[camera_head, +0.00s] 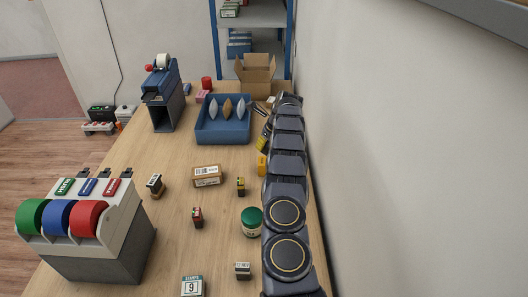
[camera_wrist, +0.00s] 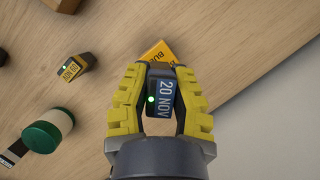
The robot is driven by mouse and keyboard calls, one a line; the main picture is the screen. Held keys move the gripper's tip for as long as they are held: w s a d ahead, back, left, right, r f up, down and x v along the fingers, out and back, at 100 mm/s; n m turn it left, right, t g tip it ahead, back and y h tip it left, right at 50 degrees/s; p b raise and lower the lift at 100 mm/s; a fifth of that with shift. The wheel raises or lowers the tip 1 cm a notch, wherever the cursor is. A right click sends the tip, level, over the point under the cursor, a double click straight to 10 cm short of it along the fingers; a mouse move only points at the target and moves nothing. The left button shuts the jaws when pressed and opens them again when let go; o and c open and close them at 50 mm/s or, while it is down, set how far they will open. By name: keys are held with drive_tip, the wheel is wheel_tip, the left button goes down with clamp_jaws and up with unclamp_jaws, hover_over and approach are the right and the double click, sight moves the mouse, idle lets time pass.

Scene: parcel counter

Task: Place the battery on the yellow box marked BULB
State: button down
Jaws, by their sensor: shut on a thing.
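My gripper (camera_wrist: 160,98) has yellow fingers, shut on a dark block (camera_wrist: 163,95) with a blue face reading 20 NOV and a small green light. No battery marking is readable on it. The yellow box (camera_wrist: 157,51) shows just beyond the held block in the wrist view, its lettering partly hidden, with "BU" readable. I cannot tell whether block and box touch. In the head view the yellow box (camera_head: 262,166) stands beside my arm near the wall, and my gripper's yellow fingers (camera_head: 263,141) show partly behind it; the held block is not clear there.
A similar block marked 09 NOV (camera_wrist: 74,68) and a green-lidded jar (camera_wrist: 48,130) lie left. The wall is close on the right.

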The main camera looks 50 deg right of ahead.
sight(264, 151)
drive_tip(key=shift+w+d+f, duration=0.2)
drive_tip(key=shift+d+f, duration=0.05)
drive_tip(key=shift+f, duration=0.15)
drive_tip(key=shift+a+f, duration=0.1)
drive_tip(key=shift+f, duration=1.35)
drive_tip(key=c, duration=1.1)
unclamp_jaws()
drive_tip(key=shift+f, duration=0.15)
